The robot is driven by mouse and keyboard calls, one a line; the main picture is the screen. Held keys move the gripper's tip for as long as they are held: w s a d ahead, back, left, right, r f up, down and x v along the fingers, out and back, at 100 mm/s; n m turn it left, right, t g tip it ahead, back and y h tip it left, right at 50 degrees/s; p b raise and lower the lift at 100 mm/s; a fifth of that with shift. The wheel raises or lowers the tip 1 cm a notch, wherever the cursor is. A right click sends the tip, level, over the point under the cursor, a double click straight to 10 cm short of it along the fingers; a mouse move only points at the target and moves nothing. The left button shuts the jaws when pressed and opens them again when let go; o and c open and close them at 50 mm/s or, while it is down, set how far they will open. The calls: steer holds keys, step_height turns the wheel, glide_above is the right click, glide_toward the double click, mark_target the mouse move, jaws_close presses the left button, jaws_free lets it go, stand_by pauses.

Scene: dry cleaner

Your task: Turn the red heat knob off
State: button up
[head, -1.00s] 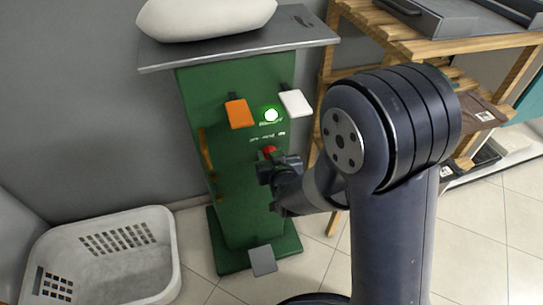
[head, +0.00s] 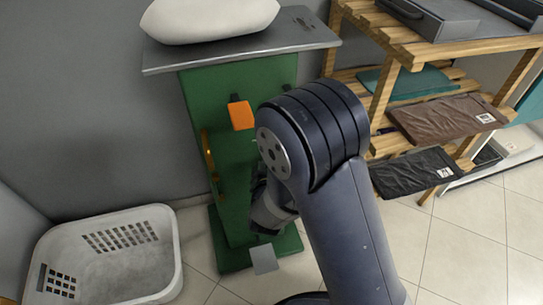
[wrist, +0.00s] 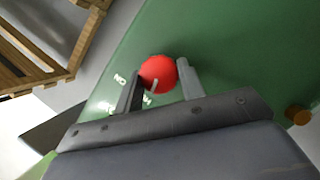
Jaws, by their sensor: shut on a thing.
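The red heat knob (wrist: 158,73) sits on the front of the green press cabinet (wrist: 230,40). In the wrist view it lies between the fingers of my gripper (wrist: 158,86), which is shut on it. A pale pointer mark shows on the knob's near edge. White letters stand on the panel beside it, partly covered by a finger. In the head view my arm hides the knob and most of the gripper, in front of the green cabinet (head: 215,95).
A white basket (head: 160,260) stands left, a wooden shelf (head: 400,60) with folded cloths right. A grey pedal (head: 264,259) is low in front.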

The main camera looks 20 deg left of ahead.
steer(key=n+t+b, duration=0.1)
steer(key=n+t, duration=0.1)
steer(key=n, duration=0.2)
steer(key=shift+a+f+n, duration=0.1)
steer(key=shift+f+n, duration=0.05)
steer(key=shift+n, duration=0.15)
stand_by(0.4)
steer(key=o, duration=1)
steer(key=s, duration=0.3)
steer(key=s+d, duration=0.1)
steer(key=s, duration=0.3)
steer(key=s+p, duration=0.1)
steer(key=s, duration=0.2)
steer(key=shift+s+d, duration=0.35)
steer(key=shift+d, duration=0.05)
steer(key=shift+w, duration=0.1)
